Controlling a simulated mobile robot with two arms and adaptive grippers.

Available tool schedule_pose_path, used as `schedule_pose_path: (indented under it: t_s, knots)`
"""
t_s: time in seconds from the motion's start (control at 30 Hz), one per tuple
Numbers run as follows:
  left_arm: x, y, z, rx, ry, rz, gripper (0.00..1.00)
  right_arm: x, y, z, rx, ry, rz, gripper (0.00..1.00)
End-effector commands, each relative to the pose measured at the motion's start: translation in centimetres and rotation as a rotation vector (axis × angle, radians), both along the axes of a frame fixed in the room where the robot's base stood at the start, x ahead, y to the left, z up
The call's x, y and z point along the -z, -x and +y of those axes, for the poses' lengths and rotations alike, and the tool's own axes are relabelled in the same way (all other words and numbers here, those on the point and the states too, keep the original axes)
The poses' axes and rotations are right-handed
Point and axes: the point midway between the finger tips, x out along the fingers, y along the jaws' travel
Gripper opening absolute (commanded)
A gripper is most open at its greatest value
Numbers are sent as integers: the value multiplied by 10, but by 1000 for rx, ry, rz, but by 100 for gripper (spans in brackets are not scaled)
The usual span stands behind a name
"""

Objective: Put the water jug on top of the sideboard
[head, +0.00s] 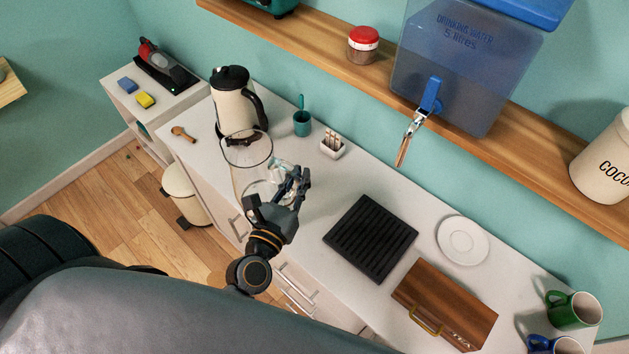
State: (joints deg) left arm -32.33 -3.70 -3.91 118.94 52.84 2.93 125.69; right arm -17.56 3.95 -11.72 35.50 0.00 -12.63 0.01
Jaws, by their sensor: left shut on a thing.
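The water jug (240,180) looks like a clear, see-through vessel with a wide round rim. My left gripper (283,187) is shut on its right side. The jug appears upright over the front part of the long white sideboard (320,200); I cannot tell whether its base touches the top or is just above it. Its lower part is partly hidden by the gripper. My right gripper is not in view.
A cream kettle (232,108), teal cup (302,123) and small white holder (333,147) stand behind the jug. A black ridged plate (370,237), white saucer (463,240) and wooden case (444,305) lie to the right. A water dispenser (470,65) overhangs from the shelf.

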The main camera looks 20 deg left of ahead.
Motion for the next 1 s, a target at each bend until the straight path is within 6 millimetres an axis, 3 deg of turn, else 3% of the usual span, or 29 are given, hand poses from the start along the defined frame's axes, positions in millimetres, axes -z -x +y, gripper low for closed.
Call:
schedule_pose_path:
  t_s: [0.1,0.2,0.33,0.67,1.0]
  knots:
    - [10,-29,-4,-3,-1,-11,0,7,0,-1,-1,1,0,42]
    - [35,-41,-5,-2,-3,-9,0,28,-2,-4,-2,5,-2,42]
    - [50,-56,-7,-2,-4,-9,0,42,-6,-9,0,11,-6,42]
    - [63,-69,-9,-2,-4,-8,0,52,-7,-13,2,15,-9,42]
    - [98,-73,-10,-2,-5,-8,0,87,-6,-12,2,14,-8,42]
